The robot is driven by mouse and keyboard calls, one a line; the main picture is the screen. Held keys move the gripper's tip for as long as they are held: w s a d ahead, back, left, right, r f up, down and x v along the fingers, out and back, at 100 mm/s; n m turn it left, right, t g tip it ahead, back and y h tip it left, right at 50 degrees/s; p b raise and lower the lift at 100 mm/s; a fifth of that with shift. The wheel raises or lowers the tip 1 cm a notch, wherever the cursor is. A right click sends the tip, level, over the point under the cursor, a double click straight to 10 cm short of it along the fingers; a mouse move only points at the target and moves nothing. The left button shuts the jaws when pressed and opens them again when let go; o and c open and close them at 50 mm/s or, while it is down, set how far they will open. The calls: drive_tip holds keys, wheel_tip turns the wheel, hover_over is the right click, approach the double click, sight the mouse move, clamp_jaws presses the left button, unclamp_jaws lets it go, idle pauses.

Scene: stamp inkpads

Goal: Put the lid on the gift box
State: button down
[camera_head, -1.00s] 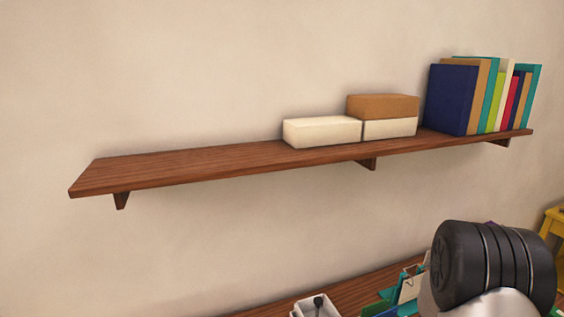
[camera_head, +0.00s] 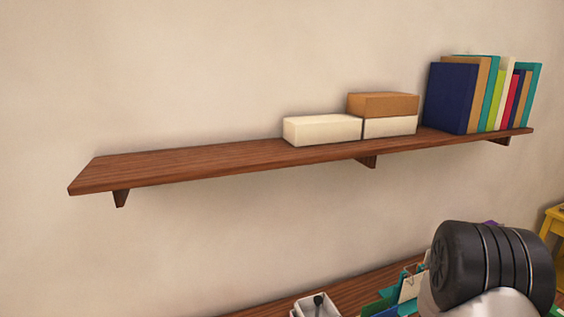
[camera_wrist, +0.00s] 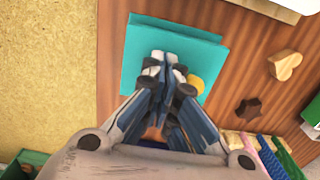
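In the wrist view, a flat teal square piece (camera_wrist: 190,42) lies over the wooden table, with a second teal edge offset along its upper side. I cannot tell whether this is the gift box, its lid or both. My gripper (camera_wrist: 166,66) is over the teal square, its fingertips close together. A narrow blue strip shows between the fingers, but I cannot tell whether it is held or part of the gripper. A yellow round piece (camera_wrist: 196,84) shows beside the fingers. The head view does not show my fingertips; my dark wrist hides part of the table.
The wooden table (camera_wrist: 222,95) carries a heart-shaped block (camera_wrist: 285,65), a dark star-shaped piece (camera_wrist: 248,110) and several coloured items at lower right. A cork surface (camera_wrist: 50,70) is at left. A wall shelf (camera_head: 190,166) holds white and brown boxes (camera_head: 383,104) and books (camera_head: 454,98).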

drive_tip(key=shift+r+p, duration=2.65)
drive_tip(key=shift+r, duration=0.85)
drive_tip(key=shift+r, duration=0.1)
